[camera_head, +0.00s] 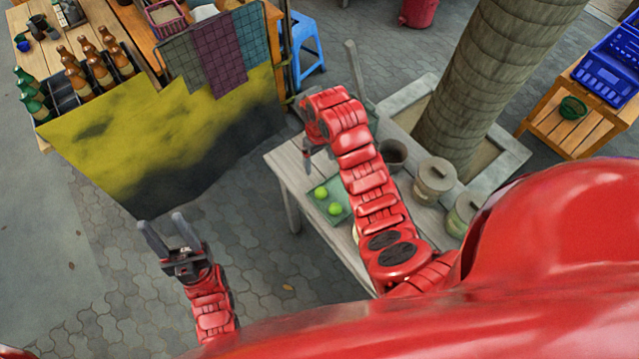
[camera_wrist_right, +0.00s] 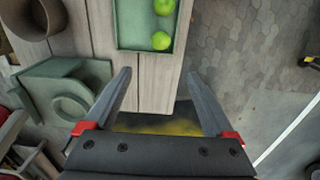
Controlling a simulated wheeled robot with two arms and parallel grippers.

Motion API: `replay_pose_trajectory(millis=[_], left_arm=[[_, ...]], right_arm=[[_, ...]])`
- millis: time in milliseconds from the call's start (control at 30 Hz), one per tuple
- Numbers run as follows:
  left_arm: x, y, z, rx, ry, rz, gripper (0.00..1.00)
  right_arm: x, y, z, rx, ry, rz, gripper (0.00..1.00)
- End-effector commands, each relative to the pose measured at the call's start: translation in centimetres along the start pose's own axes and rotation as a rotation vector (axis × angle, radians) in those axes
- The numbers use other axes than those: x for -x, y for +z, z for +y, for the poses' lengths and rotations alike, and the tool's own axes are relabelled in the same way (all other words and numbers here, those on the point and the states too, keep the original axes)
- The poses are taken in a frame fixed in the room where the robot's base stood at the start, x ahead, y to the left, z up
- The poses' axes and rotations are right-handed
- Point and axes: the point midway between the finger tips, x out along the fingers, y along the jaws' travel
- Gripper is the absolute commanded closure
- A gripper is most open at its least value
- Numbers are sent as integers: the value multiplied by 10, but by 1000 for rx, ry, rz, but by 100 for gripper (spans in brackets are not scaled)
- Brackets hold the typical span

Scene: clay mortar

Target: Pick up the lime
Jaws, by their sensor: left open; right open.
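Two green limes lie in a shallow green tray (camera_head: 341,190) on the grey wooden table. One lime (camera_head: 321,192) is at the tray's left part and the other lime (camera_head: 334,208) is just below it. In the right wrist view the limes show as an upper lime (camera_wrist_right: 165,7) and a lower lime (camera_wrist_right: 161,41), in the tray (camera_wrist_right: 128,28). My right gripper (camera_head: 308,165) is open and empty, above the table to the upper left of the tray. Its open fingers (camera_wrist_right: 163,92) point toward the tray. My left gripper (camera_head: 160,228) is open and empty over the pavement.
A dark clay bowl (camera_head: 393,154), a lidded pot (camera_head: 433,180) and another jar (camera_head: 462,214) stand on the table to the right of my right arm. In the wrist view a green-grey object with a round opening (camera_wrist_right: 62,92) is left of the fingers. A tree trunk (camera_head: 480,90) rises behind the table.

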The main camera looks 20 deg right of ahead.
Motion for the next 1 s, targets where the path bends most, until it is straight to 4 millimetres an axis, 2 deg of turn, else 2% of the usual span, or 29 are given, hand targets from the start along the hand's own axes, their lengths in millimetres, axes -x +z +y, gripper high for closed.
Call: replay_pose_trajectory(millis=[300, 500, 733, 867, 1000], left_arm=[[61, 10, 3, 0, 0, -1, 50], [91, 16, 4, 0, 0, 0, 50], [96, 16, 5, 0, 0, 0, 50], [83, 14, 4, 0, 0, 0, 50], [66, 11, 3, 0, 0, 0, 50]], right_arm=[[-72, 3, -1, 0, -5, -10, 12], [-106, 3, -1, 1, -4, -8, 12], [-120, 4, -1, 0, -3, -9, 12], [-125, 6, -1, 1, -4, -14, 12], [-142, 10, -1, 1, -4, -14, 12]])
